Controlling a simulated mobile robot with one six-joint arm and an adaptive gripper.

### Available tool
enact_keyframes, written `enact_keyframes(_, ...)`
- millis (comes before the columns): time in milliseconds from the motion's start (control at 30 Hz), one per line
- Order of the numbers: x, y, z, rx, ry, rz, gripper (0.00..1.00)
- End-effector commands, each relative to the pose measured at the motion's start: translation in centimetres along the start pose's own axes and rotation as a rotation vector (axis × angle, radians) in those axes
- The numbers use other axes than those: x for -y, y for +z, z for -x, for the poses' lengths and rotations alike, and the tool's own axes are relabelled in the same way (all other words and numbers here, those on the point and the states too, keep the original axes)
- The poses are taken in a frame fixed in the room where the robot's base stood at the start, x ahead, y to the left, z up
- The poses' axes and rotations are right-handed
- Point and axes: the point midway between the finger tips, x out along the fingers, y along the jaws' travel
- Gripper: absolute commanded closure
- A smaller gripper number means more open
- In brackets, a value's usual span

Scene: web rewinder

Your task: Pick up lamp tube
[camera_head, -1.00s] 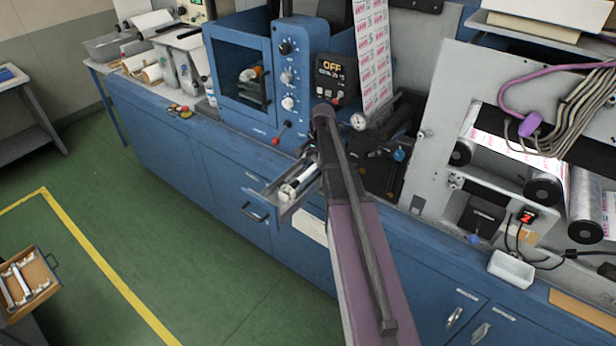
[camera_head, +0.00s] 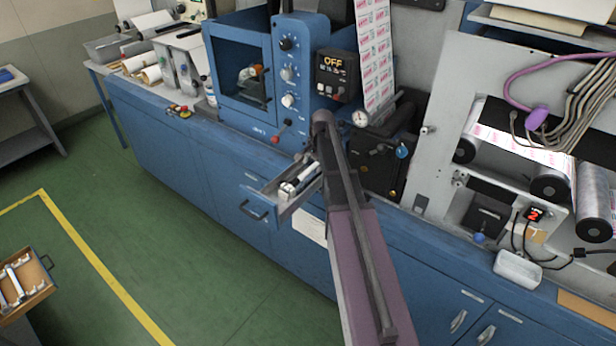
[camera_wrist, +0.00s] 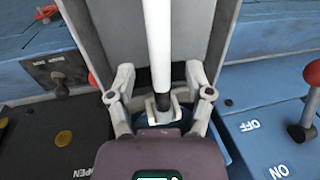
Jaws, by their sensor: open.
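A white lamp tube (camera_wrist: 159,35) with a dark end lies lengthwise over a grey drawer in the wrist view, running up out of the top edge. My gripper (camera_wrist: 160,80) is open, with one finger on each side of the tube's near end. I cannot tell whether the fingers touch it. In the head view, white tube pieces (camera_head: 296,185) show in the pulled-out drawer (camera_head: 272,196) at the front of the blue machine. My gripper is mostly hidden there behind my arm.
A blue bench runs along the machine. A red-knobbed lever (camera_wrist: 310,90) stands right of my gripper, beside OFF and ON marks, and a black OPEN panel (camera_wrist: 50,140) lies left. A wooden tray (camera_head: 22,283) with white pieces is at the lower left. Green floor in front is clear.

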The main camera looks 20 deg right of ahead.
Motion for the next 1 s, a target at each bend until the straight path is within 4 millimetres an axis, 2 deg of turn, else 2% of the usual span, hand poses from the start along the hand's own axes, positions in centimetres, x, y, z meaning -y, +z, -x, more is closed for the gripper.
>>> enact_keyframes(33,-0.09,-0.07,-0.76,0.000,0.000,-0.001,0.33)
enact_keyframes(233,-0.05,-0.06,-1.54,0.000,0.000,-0.001,0.33)
enact_keyframes(867,-0.03,-0.04,-1.54,0.000,0.000,-0.001,0.33)
enact_keyframes(933,-0.03,-0.04,-1.54,0.000,0.000,-0.001,0.48)
enact_keyframes(1000,-0.03,-0.05,-1.54,0.000,0.000,-0.001,0.69)
